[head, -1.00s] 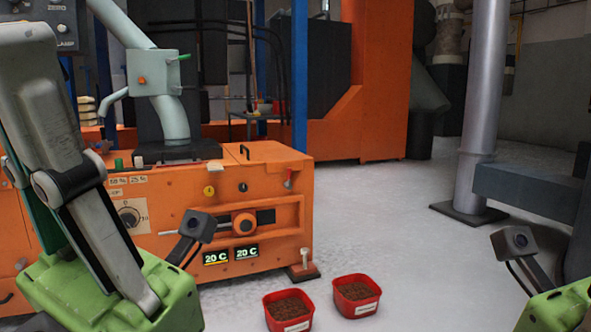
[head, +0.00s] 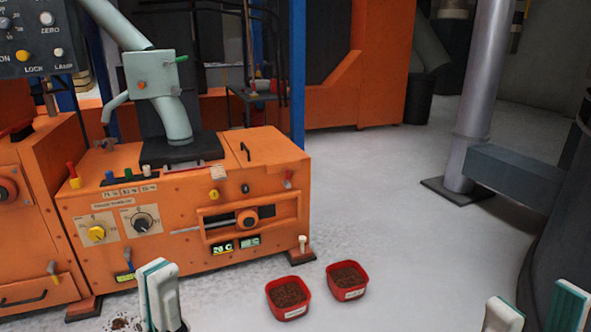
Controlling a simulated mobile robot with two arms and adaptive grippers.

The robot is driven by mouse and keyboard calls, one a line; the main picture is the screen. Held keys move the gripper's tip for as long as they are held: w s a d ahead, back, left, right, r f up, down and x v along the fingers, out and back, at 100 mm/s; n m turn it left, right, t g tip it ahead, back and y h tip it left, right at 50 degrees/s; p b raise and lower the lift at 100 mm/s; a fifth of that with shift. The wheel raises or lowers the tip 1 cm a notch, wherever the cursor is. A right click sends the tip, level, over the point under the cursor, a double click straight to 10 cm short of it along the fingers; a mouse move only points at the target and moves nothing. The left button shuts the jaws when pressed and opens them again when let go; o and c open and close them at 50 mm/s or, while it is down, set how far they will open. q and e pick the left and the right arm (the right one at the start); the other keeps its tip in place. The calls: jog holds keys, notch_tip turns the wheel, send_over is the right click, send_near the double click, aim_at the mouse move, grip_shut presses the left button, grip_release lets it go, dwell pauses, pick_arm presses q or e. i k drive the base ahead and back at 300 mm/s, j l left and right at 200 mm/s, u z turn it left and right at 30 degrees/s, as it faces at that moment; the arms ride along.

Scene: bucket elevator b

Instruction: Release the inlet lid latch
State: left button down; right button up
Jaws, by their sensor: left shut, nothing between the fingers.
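The orange machine (head: 180,240) stands at left centre. Its top right holds a flat panel with a black handle (head: 245,151), which may be the inlet lid. A small lever (head: 288,180) sits on the upper right of the front face; I cannot tell if it is the latch. My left gripper (head: 158,268) is shut and empty at the bottom left, in front of the machine and apart from the lever. My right gripper (head: 535,296) is at the bottom right, fingers spread and open, far from the machine.
Two red tubs of brown pellets (head: 289,297) (head: 347,280) stand on the floor before the machine. A grey post (head: 478,100) and dark beam (head: 520,170) are at right. A pale pipe (head: 172,115) rises from the machine top. Floor between machine and post is clear.

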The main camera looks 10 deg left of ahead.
aim_at(287, 186)
jog(key=i+l, duration=0.3)
jog(key=i, duration=0.2)
jog(key=i+l, duration=0.3)
jog(key=i, duration=0.15)
jog(key=i+l, duration=0.3)
jog(key=i, duration=0.2)
jog(key=i+l, duration=0.3)
jog(key=i, duration=0.15)
jog(key=z, duration=0.05)
